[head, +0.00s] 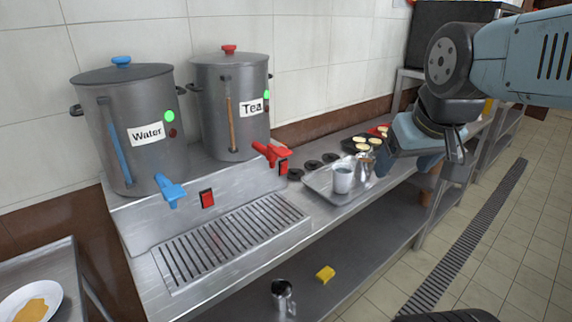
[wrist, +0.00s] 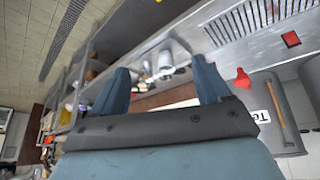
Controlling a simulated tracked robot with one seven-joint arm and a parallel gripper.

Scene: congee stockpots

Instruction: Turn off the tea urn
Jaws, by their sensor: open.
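The tea urn (head: 230,105) is a grey metal pot with a red lid knob, a red tap (head: 270,153) and a "Tea" label. A green light (head: 266,94) is lit on it, above a dark red one. A red switch (head: 283,168) sits on the counter panel below the tap; it also shows in the wrist view (wrist: 291,39). The urn (wrist: 278,115) is at the right edge of the wrist view. My gripper (head: 400,165) is open and empty, to the right of the urn and above the counter, apart from the switch. In the wrist view its fingers (wrist: 163,82) are spread.
The water urn (head: 128,130) has a blue tap (head: 170,190) and its own red switch (head: 207,198). A tray (head: 322,189) with metal cups stands right of the tea switch. A drip grate (head: 230,240) lies in front. A yellow object (head: 325,273) rests on the lower shelf.

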